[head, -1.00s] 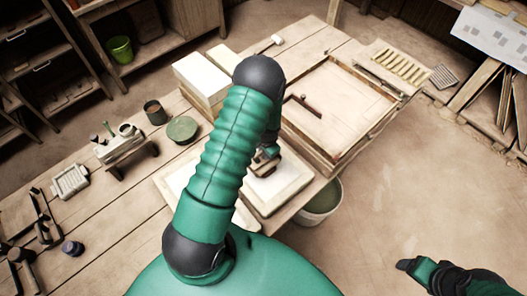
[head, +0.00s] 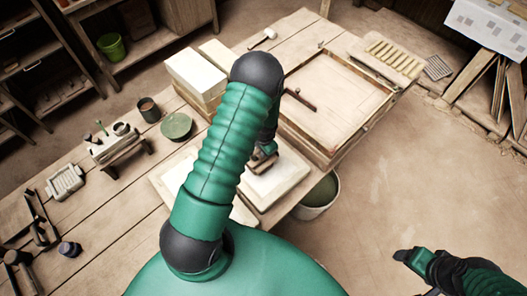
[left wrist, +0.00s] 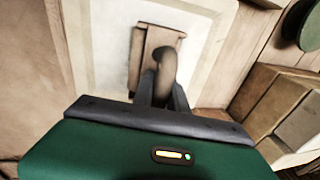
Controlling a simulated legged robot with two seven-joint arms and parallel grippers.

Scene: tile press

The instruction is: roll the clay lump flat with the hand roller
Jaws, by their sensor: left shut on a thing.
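My left gripper (head: 262,160) is over a pale square slab (head: 285,185) at the bench's front edge, partly hidden behind my arm. In the left wrist view the gripper (left wrist: 163,92) is shut on the dark curved handle of a brown wooden tool, which looks like the hand roller (left wrist: 146,48). The tool is over the pale slab (left wrist: 95,35); whether it touches is unclear. I cannot make out the clay lump; it may be hidden under the tool. My right gripper (head: 402,256) is off to the right over the floor, its jaws unclear.
A shallow wooden frame (head: 375,123) with a dark bar (head: 300,98) in it lies behind the slab. Pale blocks (head: 195,75), a green disc (head: 176,126) and a dark cup (head: 149,110) stand left. A bucket (head: 318,197) stands below the bench edge.

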